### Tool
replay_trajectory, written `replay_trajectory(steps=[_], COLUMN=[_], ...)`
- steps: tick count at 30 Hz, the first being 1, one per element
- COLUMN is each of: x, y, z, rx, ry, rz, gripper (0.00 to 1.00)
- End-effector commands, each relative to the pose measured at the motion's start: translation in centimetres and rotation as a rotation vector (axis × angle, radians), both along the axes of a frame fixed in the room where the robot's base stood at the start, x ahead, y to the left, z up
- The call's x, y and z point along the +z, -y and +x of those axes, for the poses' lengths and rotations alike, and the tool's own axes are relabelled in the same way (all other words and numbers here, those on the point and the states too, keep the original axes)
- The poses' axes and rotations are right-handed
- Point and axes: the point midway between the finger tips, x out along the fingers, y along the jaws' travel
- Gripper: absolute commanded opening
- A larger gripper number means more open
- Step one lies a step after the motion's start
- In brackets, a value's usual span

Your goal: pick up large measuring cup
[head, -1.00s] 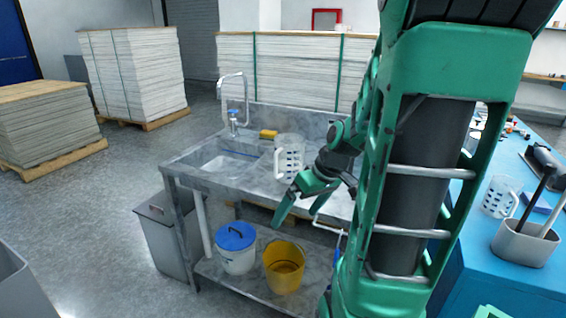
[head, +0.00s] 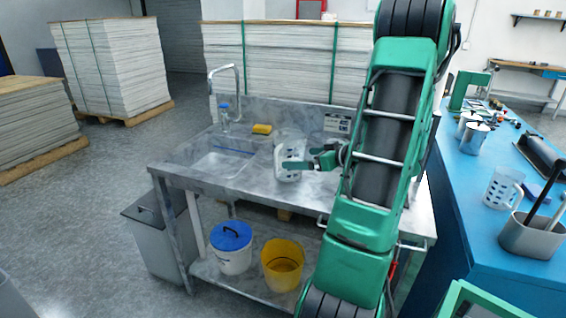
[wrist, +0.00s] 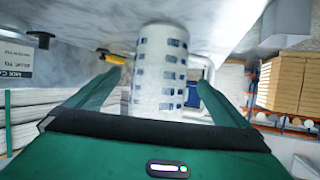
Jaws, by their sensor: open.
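The large measuring cup (head: 288,158) is clear with dark printed marks and stands upright on the metal sink table, right of the basin. It also shows in the wrist view (wrist: 160,72), between my two green fingers, with its handle at the right side in that view. My gripper (head: 312,162) is open, level with the cup at its right side in the head view. In the wrist view the fingers (wrist: 160,88) reach along both sides of the cup. I cannot tell whether either finger touches it.
The sink table (head: 240,186) holds a yellow sponge (head: 262,129) and a tap (head: 226,90). Another marked cup (head: 502,188) stands on the blue counter (head: 490,240) at the right, beside a metal caddy (head: 528,236). Buckets sit on the lower shelf.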

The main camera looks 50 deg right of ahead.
Motion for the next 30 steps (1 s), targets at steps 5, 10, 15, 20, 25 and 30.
replay_trajectory(steps=[5,10,15,20,25,30], x=[-0.7,-1.0,-1.5,-2.3,-2.6,-2.6], y=[0.0,0.0,-0.2,-0.2,-0.1,-0.1], z=[1.7,2.3,4.1,6.2,6.9,6.9], rx=[0.000,0.000,0.003,0.002,-0.001,-0.001], ry=[-0.001,-0.001,-0.002,-0.001,-0.002,-0.002], rz=[0.001,0.000,0.001,0.001,0.001,0.001], gripper=[1.00,1.00,1.00,1.00,1.00,0.90])
